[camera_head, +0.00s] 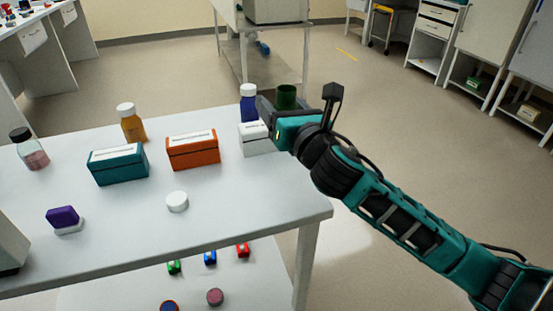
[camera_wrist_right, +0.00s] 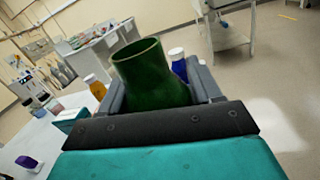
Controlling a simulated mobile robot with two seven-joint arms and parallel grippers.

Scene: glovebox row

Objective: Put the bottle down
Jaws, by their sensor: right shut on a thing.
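A dark green bottle (camera_head: 286,96) with an open, uncapped top is held by my right gripper (camera_head: 268,108) near the table's back right corner. In the right wrist view the green bottle (camera_wrist_right: 150,78) stands between the two grey fingers, which are shut on its sides. Its lower part is hidden behind the gripper in both views, so I cannot tell whether its base touches anything. My left gripper is not in view.
The white table (camera_head: 120,225) bears a blue bottle (camera_head: 248,104), a white box (camera_head: 254,140), an orange box (camera_head: 193,151), a teal box (camera_head: 118,166), an amber bottle (camera_head: 132,126) and a white lid (camera_head: 177,202). Its front right area is clear.

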